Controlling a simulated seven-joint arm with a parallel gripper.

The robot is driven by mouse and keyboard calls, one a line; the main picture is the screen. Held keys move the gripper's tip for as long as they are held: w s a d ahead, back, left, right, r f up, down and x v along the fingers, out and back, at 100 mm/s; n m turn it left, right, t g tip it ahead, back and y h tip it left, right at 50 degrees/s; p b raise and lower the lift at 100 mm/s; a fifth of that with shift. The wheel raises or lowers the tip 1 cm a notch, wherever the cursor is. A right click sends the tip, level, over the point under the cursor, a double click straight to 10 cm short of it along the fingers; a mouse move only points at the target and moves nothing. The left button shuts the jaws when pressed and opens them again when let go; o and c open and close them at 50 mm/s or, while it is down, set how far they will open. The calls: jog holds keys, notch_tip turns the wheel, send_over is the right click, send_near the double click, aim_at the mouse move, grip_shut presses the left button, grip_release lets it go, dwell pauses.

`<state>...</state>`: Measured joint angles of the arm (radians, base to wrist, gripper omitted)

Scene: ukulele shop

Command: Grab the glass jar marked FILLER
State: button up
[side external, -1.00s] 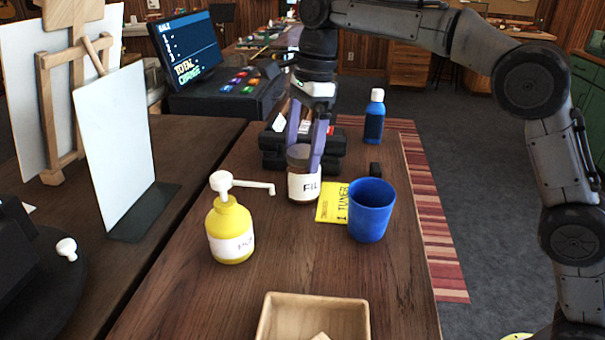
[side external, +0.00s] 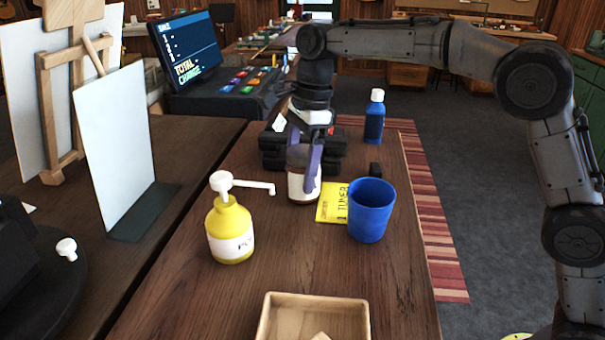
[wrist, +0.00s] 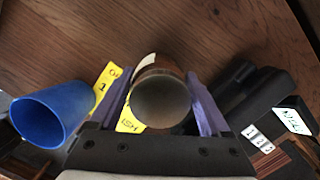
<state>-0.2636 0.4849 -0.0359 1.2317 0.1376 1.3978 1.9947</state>
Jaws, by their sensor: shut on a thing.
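In the wrist view the round brown lid (wrist: 161,97) sits between the two fingers, with an edge of the white label showing. The jar appears to rest on the table.
A blue cup (side external: 371,212) and yellow card (side external: 331,203) are close on the right. The yellow pump bottle (side external: 230,232) stands in front left, its spout pointing towards the jar. Black cases (side external: 272,150) lie behind.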

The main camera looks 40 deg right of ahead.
grip_shut()
jog(key=shift+r, duration=0.1)
